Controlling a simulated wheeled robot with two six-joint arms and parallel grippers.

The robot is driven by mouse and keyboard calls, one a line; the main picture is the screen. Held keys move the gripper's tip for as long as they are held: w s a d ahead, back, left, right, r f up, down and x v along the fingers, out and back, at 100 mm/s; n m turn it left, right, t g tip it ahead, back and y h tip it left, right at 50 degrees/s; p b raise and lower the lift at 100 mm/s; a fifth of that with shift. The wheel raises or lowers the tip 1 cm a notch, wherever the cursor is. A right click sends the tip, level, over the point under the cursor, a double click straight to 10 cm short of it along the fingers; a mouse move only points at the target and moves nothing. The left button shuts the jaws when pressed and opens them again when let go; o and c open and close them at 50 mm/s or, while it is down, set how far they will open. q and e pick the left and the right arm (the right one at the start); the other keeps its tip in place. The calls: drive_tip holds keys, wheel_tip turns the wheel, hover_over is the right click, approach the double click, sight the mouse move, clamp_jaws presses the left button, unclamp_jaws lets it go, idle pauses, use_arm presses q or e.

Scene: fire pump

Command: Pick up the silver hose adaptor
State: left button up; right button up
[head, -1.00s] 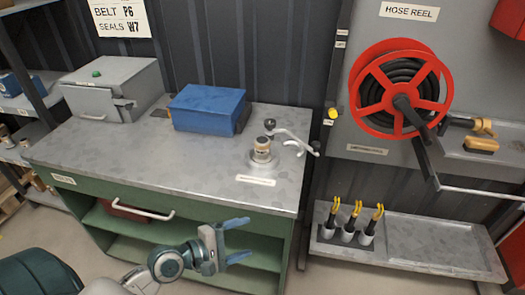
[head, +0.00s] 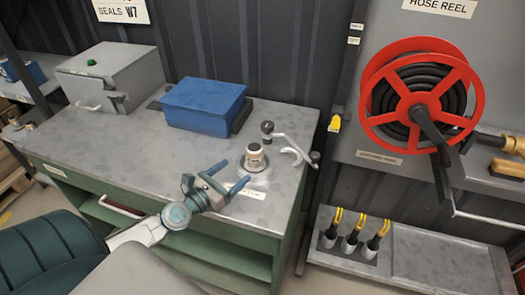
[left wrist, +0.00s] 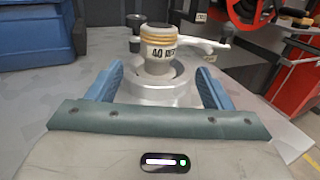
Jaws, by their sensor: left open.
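A small silver cylinder with a tan banded top (head: 255,158), which looks like the hose adaptor, stands upright on a round silver base on the bench (head: 190,145). In the left wrist view the cylinder (left wrist: 158,52) has a white label starting with "40", and its base lies between and beyond the finger tips. My left gripper (head: 235,173) is open and empty, above the bench at the near left of the cylinder, its fingers pointing towards it. I cannot tell whether the fingers reach around the base. My right gripper is not in view.
A silver hooked bar (head: 296,152) and a black-knobbed lever (head: 267,128) are close behind and right of the cylinder. A blue box (head: 203,102) and a grey box (head: 110,75) stand at the bench's back. A red hose reel (head: 420,95) is at right. The bench's middle is clear.

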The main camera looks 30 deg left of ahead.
sight(249, 160)
use_arm(q)
drive_tip(key=w, duration=0.1)
drive_tip(key=w+p, duration=0.2)
drive_tip(key=w, duration=0.1)
drive_tip(key=shift+d+r, duration=0.2)
drive_tip(key=shift+d, duration=0.1)
drive_tip(key=shift+w, duration=0.3)
drive_tip(key=shift+w+d+f, duration=0.1)
drive_tip(key=shift+w+f, duration=0.05)
drive_tip(key=shift+w, duration=0.8)
drive_tip(key=w, duration=0.1)
drive_tip(key=w+p, duration=0.1)
drive_tip(key=w, duration=0.1)
drive_tip(key=shift+w+d+f, duration=0.1)
drive_tip(key=shift+d, duration=0.1)
drive_tip(key=shift+w+f, duration=0.1)
drive_tip(key=shift+w, duration=0.2)
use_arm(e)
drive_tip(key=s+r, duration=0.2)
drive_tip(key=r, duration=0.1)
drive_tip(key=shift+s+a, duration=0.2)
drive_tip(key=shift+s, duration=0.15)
use_arm(q)
drive_tip(key=shift+s, duration=0.1)
drive_tip(key=shift+c, duration=0.2)
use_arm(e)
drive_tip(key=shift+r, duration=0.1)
